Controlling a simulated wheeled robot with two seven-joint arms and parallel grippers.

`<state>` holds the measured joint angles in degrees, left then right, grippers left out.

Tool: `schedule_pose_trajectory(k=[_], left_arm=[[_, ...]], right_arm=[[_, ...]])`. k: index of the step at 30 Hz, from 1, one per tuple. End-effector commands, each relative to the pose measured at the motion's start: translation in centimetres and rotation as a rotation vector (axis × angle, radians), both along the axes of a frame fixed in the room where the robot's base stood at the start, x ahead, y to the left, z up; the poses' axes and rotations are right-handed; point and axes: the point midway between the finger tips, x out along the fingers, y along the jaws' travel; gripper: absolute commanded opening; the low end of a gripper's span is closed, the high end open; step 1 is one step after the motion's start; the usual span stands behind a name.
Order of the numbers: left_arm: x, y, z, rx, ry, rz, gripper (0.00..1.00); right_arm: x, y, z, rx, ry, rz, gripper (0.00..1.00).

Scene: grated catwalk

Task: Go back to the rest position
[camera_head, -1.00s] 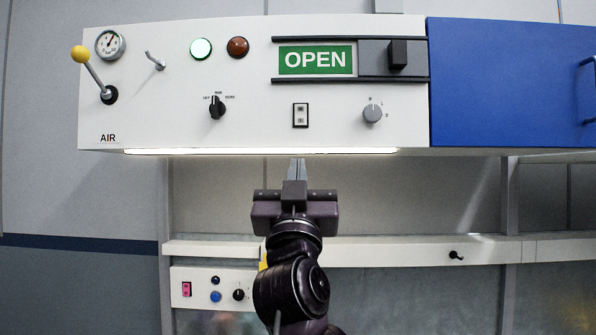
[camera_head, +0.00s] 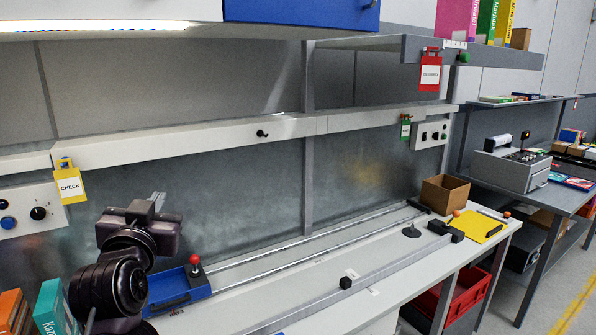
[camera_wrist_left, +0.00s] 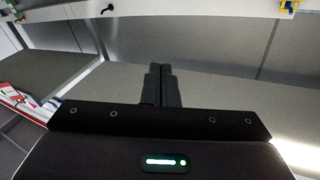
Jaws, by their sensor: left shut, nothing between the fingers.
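My left gripper (camera_head: 157,200) is at the left of the head view, raised above the left part of the workbench (camera_head: 330,262), in front of the grey back panel. Its fingers are together with nothing between them, and the wrist view shows them side by side (camera_wrist_left: 161,84). It touches nothing that I can see. A blue sliding block with a red knob (camera_head: 195,266) sits on the bench rails just right of and below my left arm. My right gripper is in neither view.
A yellow CHECK tag (camera_head: 69,184) hangs left of the gripper. Books (camera_head: 54,308) stand at the lower left. A cardboard box (camera_head: 445,193) and yellow sheet (camera_head: 477,226) lie at the bench's far end. A red COVERED-like tag (camera_head: 430,76) hangs from the upper shelf.

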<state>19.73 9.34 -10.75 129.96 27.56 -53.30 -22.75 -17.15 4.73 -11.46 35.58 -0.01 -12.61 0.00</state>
Motion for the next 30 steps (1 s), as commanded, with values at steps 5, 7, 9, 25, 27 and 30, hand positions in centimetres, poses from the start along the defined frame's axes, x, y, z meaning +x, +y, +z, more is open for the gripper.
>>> schedule_pose_trajectory(k=[5,7,9,25,27,30], left_arm=[[-2.6,-2.3,-13.8,-0.048,0.375,-0.090,0.00],[-4.8,-3.1,-18.6,-0.066,0.522,-0.114,0.00],[-7.4,-3.7,-23.0,-0.085,0.665,-0.130,0.00],[-25.1,-5.0,-37.9,-0.137,1.338,-0.120,0.00],[-24.8,-5.1,-39.9,-0.137,1.357,-0.117,0.00],[-24.0,-5.2,-43.0,-0.136,1.364,-0.118,0.00]], right_arm=[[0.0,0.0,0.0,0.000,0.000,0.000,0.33],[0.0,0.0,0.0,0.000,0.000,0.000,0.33],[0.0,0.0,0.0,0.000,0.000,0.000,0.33],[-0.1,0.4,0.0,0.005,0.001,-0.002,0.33],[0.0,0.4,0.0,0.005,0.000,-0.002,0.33],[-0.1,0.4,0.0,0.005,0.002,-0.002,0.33]])
